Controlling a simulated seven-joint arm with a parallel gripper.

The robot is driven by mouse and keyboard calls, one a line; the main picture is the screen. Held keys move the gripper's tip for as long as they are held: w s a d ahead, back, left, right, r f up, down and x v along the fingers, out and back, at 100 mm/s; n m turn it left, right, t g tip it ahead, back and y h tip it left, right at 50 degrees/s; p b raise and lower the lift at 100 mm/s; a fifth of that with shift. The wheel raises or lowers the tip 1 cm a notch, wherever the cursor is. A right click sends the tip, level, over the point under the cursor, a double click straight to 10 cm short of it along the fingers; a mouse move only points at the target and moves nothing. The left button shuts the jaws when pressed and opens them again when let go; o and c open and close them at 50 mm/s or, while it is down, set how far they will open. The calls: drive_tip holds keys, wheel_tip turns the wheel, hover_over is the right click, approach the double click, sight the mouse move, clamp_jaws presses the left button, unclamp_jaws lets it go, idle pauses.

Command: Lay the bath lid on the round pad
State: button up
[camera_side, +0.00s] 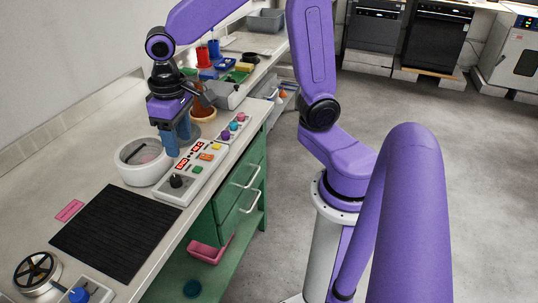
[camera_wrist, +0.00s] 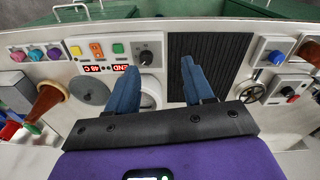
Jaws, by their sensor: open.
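The white round bath (camera_side: 143,162) stands on the bench, its top showing a greyish-pink inside; part of it shows between my fingers in the wrist view (camera_wrist: 149,88). A flat grey disc (camera_wrist: 89,90) with a small mark at its middle lies left of the bath in the wrist view. It looks like the bath lid or the round pad; I cannot tell which, or whether one lies on the other. My gripper (camera_side: 177,146) points down beside the bath, fingers apart and empty in the wrist view (camera_wrist: 159,65).
A control panel (camera_side: 176,181) with a red display and coloured buttons runs along the bath's front. A black ribbed mat (camera_side: 115,232) and a handwheel (camera_side: 37,271) lie nearer the camera. A brown-orange vessel (camera_wrist: 47,101) stands beside the grey disc.

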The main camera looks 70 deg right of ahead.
drive_tip(key=s+d+f+n, duration=0.1)
drive_tip(key=s+n, duration=0.4)
drive_tip(key=s, duration=0.4)
drive_tip(key=s+d+n, duration=0.1)
drive_tip(key=s+n, duration=0.4)
drive_tip(key=s, duration=0.5)
drive_tip(key=shift+s+d+f+n+y, duration=0.3)
drive_tip(key=shift+f+n, duration=0.05)
drive_tip(key=shift+n, duration=0.05)
